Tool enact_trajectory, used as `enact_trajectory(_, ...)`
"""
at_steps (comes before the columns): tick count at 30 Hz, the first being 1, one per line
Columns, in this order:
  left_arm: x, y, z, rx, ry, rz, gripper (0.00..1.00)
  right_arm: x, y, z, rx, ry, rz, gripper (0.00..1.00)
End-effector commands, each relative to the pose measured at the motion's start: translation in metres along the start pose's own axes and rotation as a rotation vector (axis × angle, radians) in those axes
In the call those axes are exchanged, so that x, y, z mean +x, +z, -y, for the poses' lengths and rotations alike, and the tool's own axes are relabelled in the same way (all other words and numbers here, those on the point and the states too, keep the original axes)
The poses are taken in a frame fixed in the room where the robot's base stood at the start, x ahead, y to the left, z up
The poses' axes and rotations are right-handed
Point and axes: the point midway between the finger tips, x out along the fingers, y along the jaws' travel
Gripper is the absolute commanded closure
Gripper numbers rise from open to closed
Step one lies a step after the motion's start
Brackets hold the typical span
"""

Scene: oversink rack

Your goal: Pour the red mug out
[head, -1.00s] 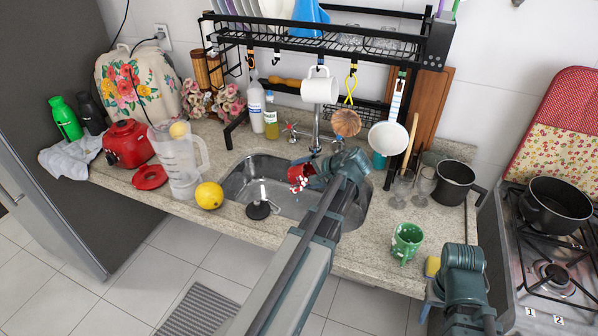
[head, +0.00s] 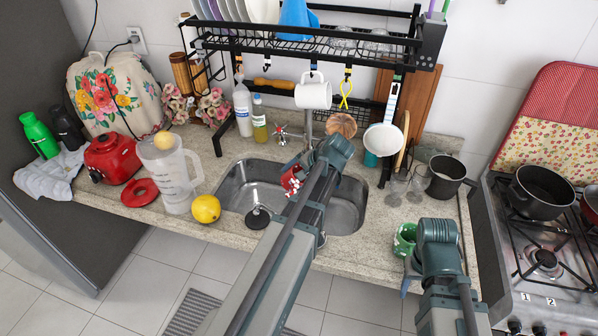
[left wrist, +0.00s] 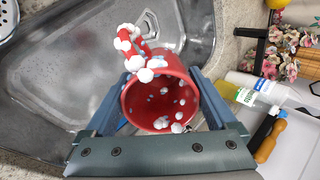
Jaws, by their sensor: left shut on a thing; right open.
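The red mug (head: 291,180) with white spots is held over the sink (head: 345,208) by my left gripper (head: 300,176), whose arm hides part of it. In the left wrist view the mug (left wrist: 163,102) sits between the two blue fingers of my left gripper (left wrist: 158,88). Its open mouth faces the camera and it looks tilted. White blobs show inside it and on its handle; I cannot tell whether they are loose. No liquid stream is visible. My right gripper (head: 411,268) is open beside the green mug (head: 404,238) on the right counter and partly hides it.
The tap (head: 308,128) is behind the sink. A white mug (head: 313,95) and utensils hang from the black rack (head: 300,42).

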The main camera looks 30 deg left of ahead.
Motion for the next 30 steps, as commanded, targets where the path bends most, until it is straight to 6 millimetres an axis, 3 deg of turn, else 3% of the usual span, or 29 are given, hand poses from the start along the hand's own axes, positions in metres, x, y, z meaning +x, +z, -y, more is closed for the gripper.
enact_trajectory(1,-0.004,-0.001,0.011,-0.006,0.059,0.002,0.82,-0.017,0.001,-0.002,0.0,0.0,0.0,0.45)
enact_trajectory(7,0.004,-0.001,0.0,-0.005,0.305,0.001,0.82,-0.028,0.002,-0.003,0.0,0.0,0.0,0.45)
enact_trajectory(15,0.023,-0.002,0.024,-0.004,0.542,0.0,0.82,-0.038,0.002,-0.004,-0.001,0.0,0.0,0.45)
enact_trajectory(30,0.028,0.0,0.03,0.001,0.641,0.0,0.82,-0.039,0.002,-0.004,-0.001,0.0,0.0,0.45)
